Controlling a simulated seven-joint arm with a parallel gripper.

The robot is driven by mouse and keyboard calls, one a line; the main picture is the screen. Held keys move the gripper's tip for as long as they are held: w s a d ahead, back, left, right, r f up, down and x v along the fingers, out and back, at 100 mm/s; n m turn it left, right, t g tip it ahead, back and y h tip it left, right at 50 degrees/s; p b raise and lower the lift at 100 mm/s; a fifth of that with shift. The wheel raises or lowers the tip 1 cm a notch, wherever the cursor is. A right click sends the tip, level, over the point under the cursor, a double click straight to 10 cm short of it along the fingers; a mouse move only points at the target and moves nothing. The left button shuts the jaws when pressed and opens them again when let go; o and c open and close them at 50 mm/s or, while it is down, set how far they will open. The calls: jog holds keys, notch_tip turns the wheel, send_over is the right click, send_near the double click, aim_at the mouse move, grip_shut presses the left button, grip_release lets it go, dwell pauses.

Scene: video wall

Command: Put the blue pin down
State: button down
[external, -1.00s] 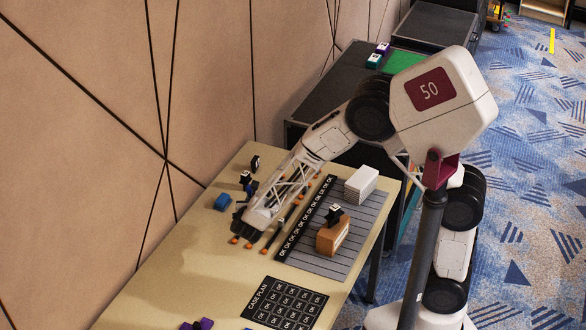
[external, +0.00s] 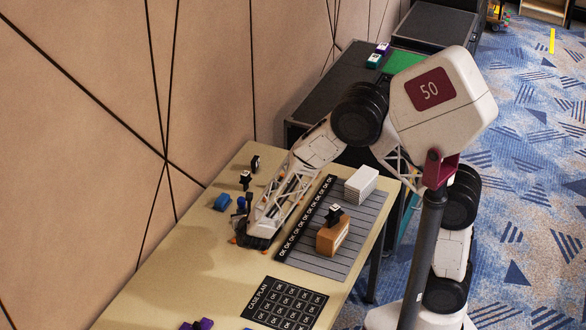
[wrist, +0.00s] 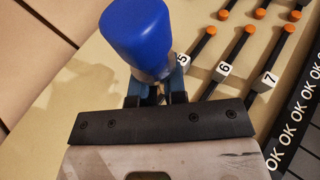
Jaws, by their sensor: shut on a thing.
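The blue pin (wrist: 138,35) has a wide, rounded blue head and fills the upper middle of the wrist view. My gripper (wrist: 158,92) is shut on its lower part, which the fingers partly hide. In the external view the blue pin (external: 241,203) shows as a small blue shape beside my gripper (external: 247,228), low over the tan table. I cannot tell whether the pin's lower end touches anything.
Black rods with orange ends and tags 5 (wrist: 183,60), 6 (wrist: 223,69) and 7 (wrist: 270,79) lie beside my gripper. A blue block (external: 222,202) sits left. A grey slatted mat (external: 308,258) holds an orange-brown box (external: 332,238). A black "CASE PLAN" board (external: 285,304) lies at the front.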

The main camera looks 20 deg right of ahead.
jog(key=shift+f, duration=1.35)
jog(key=shift+w+a, duration=0.1)
send_over(210, 221)
jog(key=shift+a+f, duration=0.1)
jog(key=shift+f, duration=0.65)
jog(key=shift+f, duration=1.75)
jog(key=shift+f, duration=0.1)
jog(key=c, duration=1.2)
grip_release()
jog(key=shift+o, duration=0.2)
